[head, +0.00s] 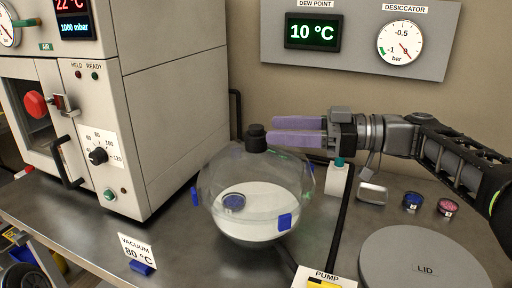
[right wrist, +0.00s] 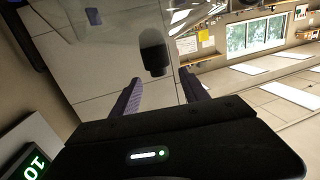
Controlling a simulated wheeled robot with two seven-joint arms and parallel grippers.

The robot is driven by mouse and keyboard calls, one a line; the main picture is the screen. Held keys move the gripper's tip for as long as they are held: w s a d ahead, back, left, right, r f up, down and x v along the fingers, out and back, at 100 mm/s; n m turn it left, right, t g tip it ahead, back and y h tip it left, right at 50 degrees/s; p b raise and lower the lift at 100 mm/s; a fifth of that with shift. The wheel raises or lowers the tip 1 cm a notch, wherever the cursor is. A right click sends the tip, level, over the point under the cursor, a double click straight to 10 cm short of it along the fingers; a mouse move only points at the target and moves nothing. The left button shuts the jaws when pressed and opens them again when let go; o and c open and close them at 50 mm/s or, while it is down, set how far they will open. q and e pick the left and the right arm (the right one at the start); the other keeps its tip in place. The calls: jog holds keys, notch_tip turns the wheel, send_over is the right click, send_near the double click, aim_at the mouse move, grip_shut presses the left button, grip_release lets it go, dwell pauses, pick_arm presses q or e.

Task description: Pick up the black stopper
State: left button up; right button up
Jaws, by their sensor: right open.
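My left gripper is not in view.
A grey oven cabinet (head: 180,110) stands close on the left. A round lid (head: 420,265) lies at front right, with two small dishes (head: 412,201) (head: 447,206) and a metal tin (head: 372,193) behind it. A black hose (head: 343,215) runs toward the pump label (head: 325,276). A vacuum card (head: 137,250) stands at front left.

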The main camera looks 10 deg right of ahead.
aim_at(256, 127)
jog(key=shift+w+a, duration=0.1)
jog(key=shift+a, duration=0.05)
jog(key=shift+r, duration=0.1)
jog(key=shift+x, duration=2.65)
grip_shut()
